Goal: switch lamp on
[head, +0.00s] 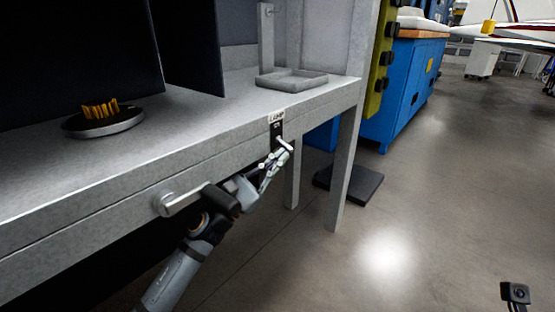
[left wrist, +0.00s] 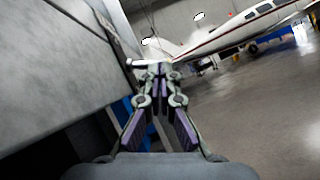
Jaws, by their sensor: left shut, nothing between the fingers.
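The lamp switch is a black plate (head: 277,130) under a white "LAMP" label (head: 276,117) on the front edge of the grey bench. A short pale lever (head: 284,145) sticks out from the plate. My left gripper (head: 285,153) is shut and empty, with its fingertips at the lever from below; I cannot tell whether they touch. In the left wrist view a pale lever (left wrist: 148,63) shows just past the closed fingertips (left wrist: 157,70). No lamp is clearly visible. My right gripper is not in view.
The grey bench (head: 215,128) carries a round dish (head: 105,124) with orange pieces and a shallow grey tray (head: 292,80). A grey handle (head: 183,200) juts from its front. A blue cabinet (head: 405,85) stands behind. Open floor lies to the right.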

